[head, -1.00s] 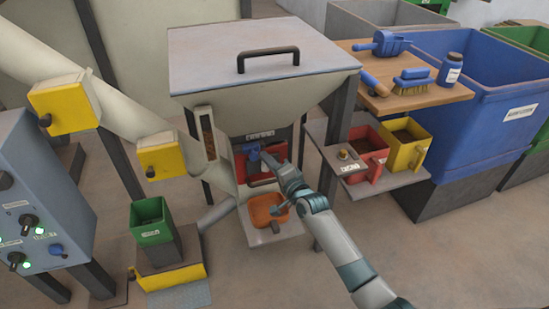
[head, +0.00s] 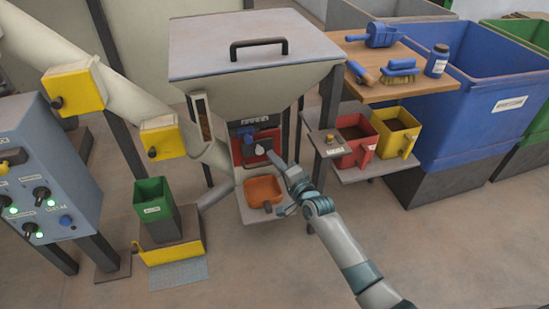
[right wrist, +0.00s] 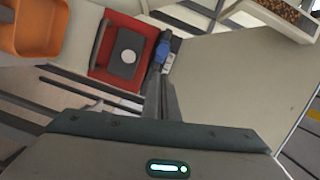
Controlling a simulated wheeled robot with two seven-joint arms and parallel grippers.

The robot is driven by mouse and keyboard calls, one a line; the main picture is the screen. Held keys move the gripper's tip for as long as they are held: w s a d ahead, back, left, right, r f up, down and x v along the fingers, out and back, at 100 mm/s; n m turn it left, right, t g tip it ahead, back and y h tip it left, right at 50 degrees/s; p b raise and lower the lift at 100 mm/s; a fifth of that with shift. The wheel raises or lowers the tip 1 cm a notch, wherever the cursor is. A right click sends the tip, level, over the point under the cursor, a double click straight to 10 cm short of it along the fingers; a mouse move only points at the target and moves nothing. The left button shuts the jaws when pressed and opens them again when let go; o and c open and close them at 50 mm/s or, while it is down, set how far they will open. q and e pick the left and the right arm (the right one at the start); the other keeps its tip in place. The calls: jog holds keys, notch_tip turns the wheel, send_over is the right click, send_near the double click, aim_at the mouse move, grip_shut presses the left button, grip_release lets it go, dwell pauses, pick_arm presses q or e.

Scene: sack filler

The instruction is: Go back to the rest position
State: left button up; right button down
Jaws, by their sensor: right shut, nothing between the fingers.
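My right gripper (head: 273,158) is shut and empty, in front of the hopper's outlet in the head view. My left gripper is not in view.
An orange bin (head: 263,179) sits just below my right gripper. A side shelf (head: 372,172) with red and yellow scoops stands to the right, under a wooden shelf (head: 440,88) with tools. A green bin (head: 152,190) stands left. The floor in front is clear.

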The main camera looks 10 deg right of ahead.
dwell(0.3)
